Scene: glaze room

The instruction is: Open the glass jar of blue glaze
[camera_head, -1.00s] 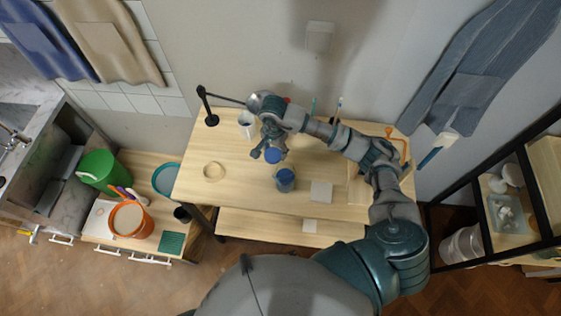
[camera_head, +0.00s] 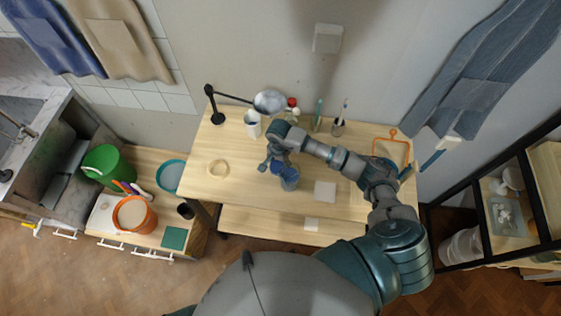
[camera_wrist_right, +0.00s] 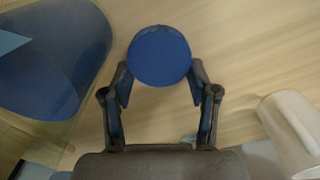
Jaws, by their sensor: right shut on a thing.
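The glass jar (camera_head: 290,184) of blue glaze stands on the wooden table (camera_head: 245,190). In the right wrist view the jar (camera_wrist_right: 50,60) fills the left side, its glass wall clear around the dark blue. My right gripper (camera_head: 277,166) is beside the jar, overlapping its upper left in the head view. In the wrist view the gripper (camera_wrist_right: 160,85) is shut on a round blue lid (camera_wrist_right: 160,56), which is apart from the jar there. The lid is hard to separate from the jar in the head view. My left gripper is not in view.
A wooden ring (camera_head: 218,168) lies left of the jar, and a pale tile (camera_head: 325,191) lies right. A white cup (camera_head: 252,124), a lamp (camera_head: 217,118) and a brush pot (camera_head: 338,127) stand at the back. The table's left part is mostly clear.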

